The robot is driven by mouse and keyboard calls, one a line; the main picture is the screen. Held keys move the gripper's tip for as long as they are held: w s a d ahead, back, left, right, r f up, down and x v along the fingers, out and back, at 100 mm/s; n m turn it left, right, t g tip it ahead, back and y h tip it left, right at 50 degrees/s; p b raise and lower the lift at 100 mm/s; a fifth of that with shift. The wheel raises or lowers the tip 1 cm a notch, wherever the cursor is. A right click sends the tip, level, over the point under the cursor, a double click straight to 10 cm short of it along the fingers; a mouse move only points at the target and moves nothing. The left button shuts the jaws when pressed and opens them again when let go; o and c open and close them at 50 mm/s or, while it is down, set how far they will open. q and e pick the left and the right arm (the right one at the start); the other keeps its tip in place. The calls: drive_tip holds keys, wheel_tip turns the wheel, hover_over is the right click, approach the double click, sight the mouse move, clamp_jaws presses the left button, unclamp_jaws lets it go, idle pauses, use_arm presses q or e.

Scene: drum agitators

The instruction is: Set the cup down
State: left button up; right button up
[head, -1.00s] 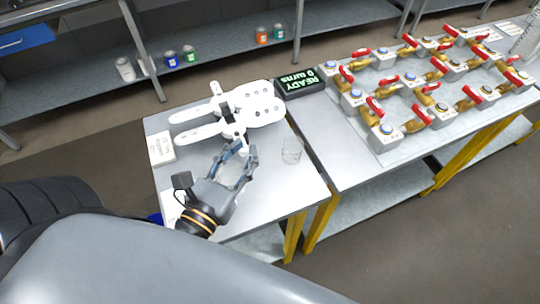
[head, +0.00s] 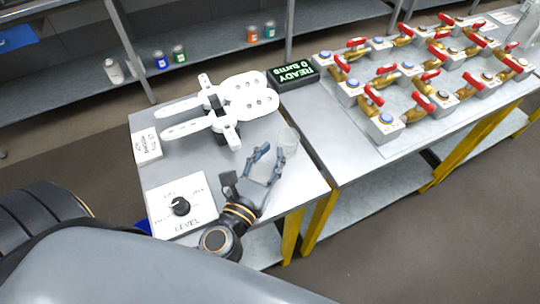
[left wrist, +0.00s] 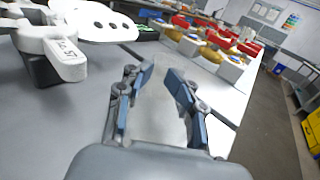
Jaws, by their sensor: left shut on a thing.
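My left gripper (head: 266,160) is shut on a clear cup (head: 262,172) that is hard to make out against the grey table. In the left wrist view the see-through cup (left wrist: 158,115) shows between the two fingers (left wrist: 158,82). Whether its base touches the table I cannot tell. My right gripper is not in view.
A white device with paddle-shaped arms (head: 205,122) lies left of the gripper. A LEVEL box with a black knob (head: 195,192) sits at the front left. A READY display (head: 293,74) stands behind. Red-handled valves (head: 430,75) fill the right-hand table.

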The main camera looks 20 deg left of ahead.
use_arm(q)
drive_tip(key=shift+r, duration=0.1)
drive_tip(key=o, duration=0.9)
